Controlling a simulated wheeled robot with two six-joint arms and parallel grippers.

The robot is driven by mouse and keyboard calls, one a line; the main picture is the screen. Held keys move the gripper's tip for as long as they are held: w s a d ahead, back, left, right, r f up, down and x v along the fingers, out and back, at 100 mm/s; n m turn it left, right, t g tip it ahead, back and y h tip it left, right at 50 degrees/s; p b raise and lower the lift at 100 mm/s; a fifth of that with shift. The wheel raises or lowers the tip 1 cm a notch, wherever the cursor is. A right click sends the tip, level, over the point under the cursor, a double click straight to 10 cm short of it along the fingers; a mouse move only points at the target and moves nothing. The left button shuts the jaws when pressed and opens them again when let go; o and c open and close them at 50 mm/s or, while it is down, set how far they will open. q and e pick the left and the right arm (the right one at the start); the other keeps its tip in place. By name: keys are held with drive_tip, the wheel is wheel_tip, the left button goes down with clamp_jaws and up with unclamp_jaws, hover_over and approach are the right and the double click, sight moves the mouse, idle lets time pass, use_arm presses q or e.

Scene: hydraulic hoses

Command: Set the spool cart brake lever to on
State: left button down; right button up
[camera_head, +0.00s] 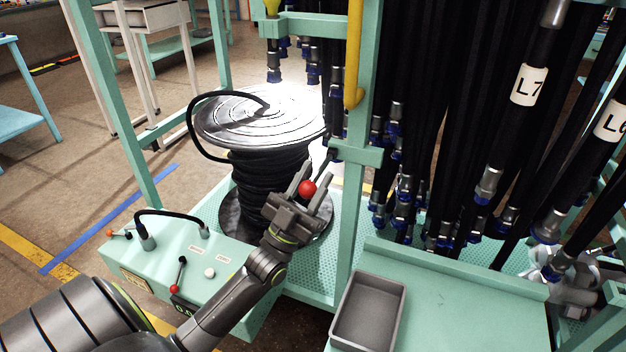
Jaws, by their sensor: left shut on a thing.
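The spool cart is a green frame with a perforated deck (315,286), carrying a spool (235,117) wound with black hose. A red ball knob (307,188) on a dark rod, which looks like the brake lever, stands by the green post in front of the spool. My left gripper (309,182) reaches up from the lower left and is shut on this knob, one finger on each side. The lever's lower part and any on/off marking are hidden or too small to read. My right gripper (575,268) shows partly at the right edge, blurred among hoses; its jaws are unclear.
A green control box (225,257) with a small red-knobbed lever (175,288) and white button lies under my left arm. A grey tray (370,312) sits on the green bench (455,310). Black hoses (450,130) hang densely at right.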

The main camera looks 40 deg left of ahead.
use_arm(q)
drive_tip(key=shift+f+y, duration=0.15)
drive_tip(key=shift+y, duration=0.15)
drive_tip(key=c, duration=1.4)
unclamp_jaws()
drive_tip(key=o, duration=0.4)
drive_tip(key=shift+s, duration=0.1)
drive_tip(key=shift+c, duration=0.2)
use_arm(e)
drive_tip(key=shift+s, duration=0.1)
use_arm(q)
drive_tip(key=shift+s+f, duration=0.15)
drive_tip(key=b+v, duration=0.2)
drive_tip(key=v, duration=1.5)
drive_tip(key=shift+b, duration=0.3)
use_arm(e)
drive_tip(key=shift+w+a+r+t+y, duration=0.2)
drive_tip(key=shift+w+r+t, duration=0.1)
drive_tip(key=shift+r, duration=0.3)
drive_tip(key=shift+w+a+r+t+y, duration=0.1)
drive_tip(key=shift+w+a+r+t, duration=0.15)
drive_tip(key=shift+r, duration=0.35)
drive_tip(key=shift+d, duration=0.1)
